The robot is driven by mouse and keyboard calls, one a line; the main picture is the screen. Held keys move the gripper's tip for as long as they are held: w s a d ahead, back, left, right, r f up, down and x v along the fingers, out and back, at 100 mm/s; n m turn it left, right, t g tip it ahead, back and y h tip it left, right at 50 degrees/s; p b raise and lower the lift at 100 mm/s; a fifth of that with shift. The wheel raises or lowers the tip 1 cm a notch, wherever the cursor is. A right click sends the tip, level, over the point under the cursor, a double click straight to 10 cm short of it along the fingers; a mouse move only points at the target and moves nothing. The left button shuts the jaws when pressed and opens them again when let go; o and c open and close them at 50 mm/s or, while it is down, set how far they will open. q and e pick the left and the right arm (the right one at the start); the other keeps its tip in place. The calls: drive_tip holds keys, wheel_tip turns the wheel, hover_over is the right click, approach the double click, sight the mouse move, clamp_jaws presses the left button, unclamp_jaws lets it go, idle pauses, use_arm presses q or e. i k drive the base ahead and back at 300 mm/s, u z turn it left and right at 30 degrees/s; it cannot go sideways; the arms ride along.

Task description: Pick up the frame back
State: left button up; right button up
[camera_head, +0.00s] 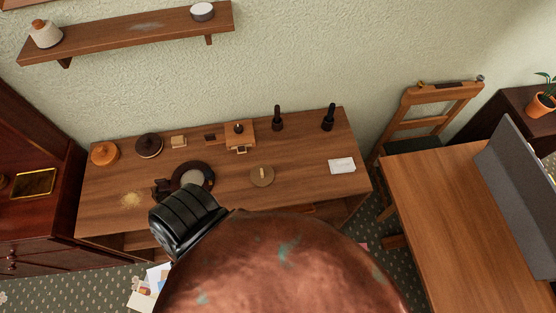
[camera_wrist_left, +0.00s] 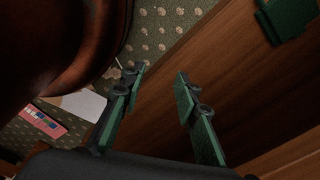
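A round tan disc with a small raised tab (camera_head: 262,176), which looks like the frame back, lies flat on the wooden desk (camera_head: 225,195). Left of it lies a dark round ring with a grey middle (camera_head: 193,178), possibly the frame. My left gripper (camera_wrist_left: 160,75) shows in the left wrist view with its two green-padded fingers apart and nothing between them. It points at wood and patterned carpet; the disc is not recognisable there. My right gripper is not in view.
The desk also holds an orange round pot (camera_head: 105,153), a dark round container (camera_head: 149,145), two black bottles and a white card (camera_head: 342,166). A chair (camera_head: 425,115) and another table (camera_head: 450,220) stand at right. Papers (camera_wrist_left: 84,104) lie on the floor.

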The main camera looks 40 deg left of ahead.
sight(262, 175)
drive_tip(key=i, duration=0.1)
drive_tip(key=u, duration=1.35)
